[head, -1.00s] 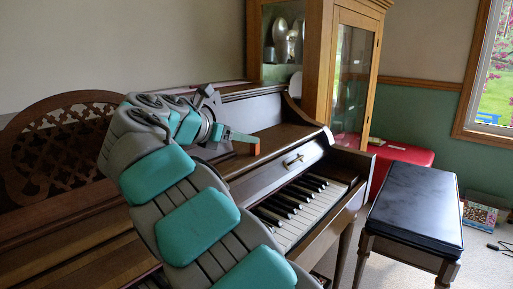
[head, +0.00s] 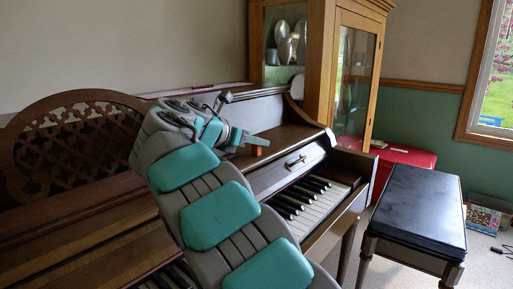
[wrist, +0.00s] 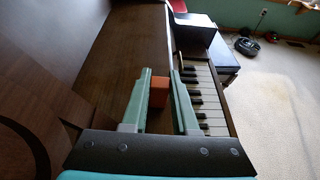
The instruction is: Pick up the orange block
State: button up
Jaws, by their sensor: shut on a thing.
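The block is over the brown wooden top of the piano (head: 285,138), behind the keys. I cannot tell whether it touches the wood or is slightly above it.
The piano keys (head: 312,205) lie just right of the gripper. A fretwork music stand (head: 75,145) is at the left. A wooden glass-door cabinet (head: 318,65) stands behind the piano. A black-topped bench (head: 415,205) and a red box (head: 405,158) are at the right.

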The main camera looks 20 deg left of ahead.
grip_shut()
